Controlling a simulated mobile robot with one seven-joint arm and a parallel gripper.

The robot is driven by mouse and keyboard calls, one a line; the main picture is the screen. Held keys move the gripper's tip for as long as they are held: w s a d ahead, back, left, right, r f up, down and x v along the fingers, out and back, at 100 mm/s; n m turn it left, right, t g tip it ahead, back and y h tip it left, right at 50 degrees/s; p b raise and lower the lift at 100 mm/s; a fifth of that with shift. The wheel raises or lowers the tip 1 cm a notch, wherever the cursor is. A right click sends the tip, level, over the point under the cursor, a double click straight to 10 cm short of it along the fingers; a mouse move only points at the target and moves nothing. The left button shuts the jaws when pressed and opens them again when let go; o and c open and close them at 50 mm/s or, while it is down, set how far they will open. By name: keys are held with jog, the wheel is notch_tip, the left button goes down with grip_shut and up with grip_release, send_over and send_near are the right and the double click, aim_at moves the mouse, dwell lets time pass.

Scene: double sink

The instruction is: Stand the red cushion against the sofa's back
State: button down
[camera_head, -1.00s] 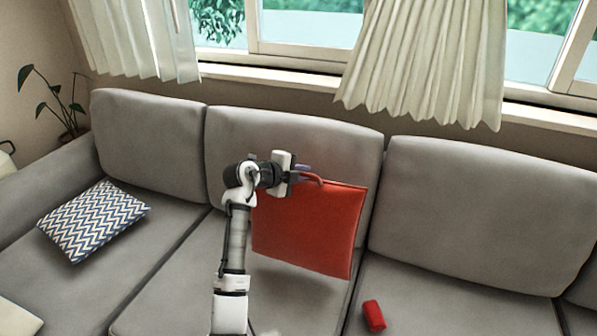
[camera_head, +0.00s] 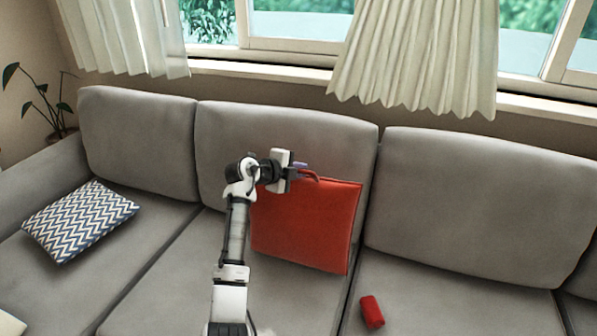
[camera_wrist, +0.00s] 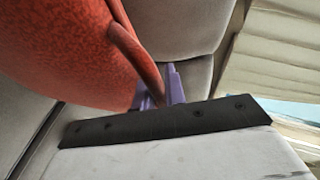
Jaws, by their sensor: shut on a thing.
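The red cushion (camera_head: 308,228) hangs upright in front of the middle back cushion (camera_head: 290,135) of the grey sofa, over the middle seat. My gripper (camera_head: 304,173) is shut on the cushion's top edge, near a red strap or piping. In the wrist view the red cushion (camera_wrist: 75,45) fills the upper left, and my purple fingertips (camera_wrist: 163,88) close at its strap-like edge. I cannot tell whether its lower edge touches the seat or its back touches the sofa's back. My arm hides part of its left side.
A blue-and-white zigzag cushion (camera_head: 80,221) lies on the left seat. A small red object (camera_head: 371,311) lies on the right seat near the front. Curtains (camera_head: 415,60) hang behind the sofa, and a plant (camera_head: 48,110) stands at the far left. The right back cushion (camera_head: 470,205) is clear.

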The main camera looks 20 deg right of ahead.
jog(key=c, duration=1.4)
grip_release()
jog(key=shift+o, duration=0.2)
jog(key=shift+a, duration=0.1)
